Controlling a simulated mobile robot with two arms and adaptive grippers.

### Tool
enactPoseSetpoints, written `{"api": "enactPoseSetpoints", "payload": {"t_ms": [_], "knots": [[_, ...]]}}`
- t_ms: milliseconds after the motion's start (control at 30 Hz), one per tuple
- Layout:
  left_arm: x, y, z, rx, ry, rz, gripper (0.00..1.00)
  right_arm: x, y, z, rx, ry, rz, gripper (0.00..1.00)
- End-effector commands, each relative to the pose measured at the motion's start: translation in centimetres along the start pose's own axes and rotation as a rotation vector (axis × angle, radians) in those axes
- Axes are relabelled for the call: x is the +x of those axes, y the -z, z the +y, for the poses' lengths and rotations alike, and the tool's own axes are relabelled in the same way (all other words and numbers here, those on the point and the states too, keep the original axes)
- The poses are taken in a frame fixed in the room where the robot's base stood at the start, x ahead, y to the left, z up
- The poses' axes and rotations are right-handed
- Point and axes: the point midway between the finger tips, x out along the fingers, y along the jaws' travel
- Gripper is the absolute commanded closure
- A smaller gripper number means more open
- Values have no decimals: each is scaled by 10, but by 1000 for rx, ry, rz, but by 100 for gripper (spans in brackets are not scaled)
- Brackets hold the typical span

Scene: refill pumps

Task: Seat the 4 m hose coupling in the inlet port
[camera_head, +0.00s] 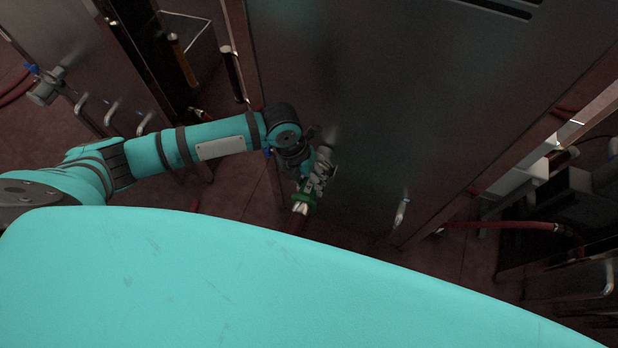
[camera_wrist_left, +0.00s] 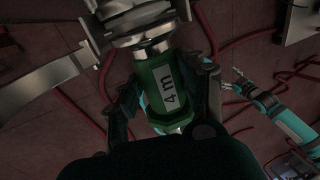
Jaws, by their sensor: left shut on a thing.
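The green hose coupling marked "4 m" (camera_wrist_left: 168,88) sits between the fingers of my left gripper (camera_wrist_left: 166,98), which is shut on it. Its silver end points up the left wrist view at a flanged metal port fitting (camera_wrist_left: 138,18). They appear to meet in line, but I cannot tell how deep the coupling sits. In the head view the green coupling (camera_head: 303,198) shows below my left gripper (camera_head: 304,188), close beside the metal fitting (camera_head: 323,168) on the steel cabinet front. A teal arm end, seemingly my right gripper (camera_wrist_left: 236,88), is small and dark.
The large steel cabinet (camera_head: 370,90) stands behind the fitting. A curved metal lever or bracket (camera_wrist_left: 45,85) reaches out left of the coupling. Red hoses (camera_wrist_left: 220,42) lie across the tiled floor. Another valve handle (camera_head: 402,212) is lower right on the cabinet.

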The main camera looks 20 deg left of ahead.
Motion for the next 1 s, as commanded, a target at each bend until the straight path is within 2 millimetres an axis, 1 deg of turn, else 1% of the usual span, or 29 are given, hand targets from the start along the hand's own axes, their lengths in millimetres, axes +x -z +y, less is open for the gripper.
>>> {"api": "enactPoseSetpoints", "payload": {"t_ms": [33,133,833,867,1000], "knots": [[4,-1,0,1,1,-2,100,3,0,-1,0,1,0,15],[6,-1,1,1,1,-2,100,4,0,-1,0,1,0,15],[10,-1,2,0,2,-2,100,4,0,-3,0,4,1,15],[10,-1,2,0,2,-2,59,4,0,-3,0,4,1,15],[10,-1,2,0,1,-2,41,4,0,-3,0,4,2,15]]}}
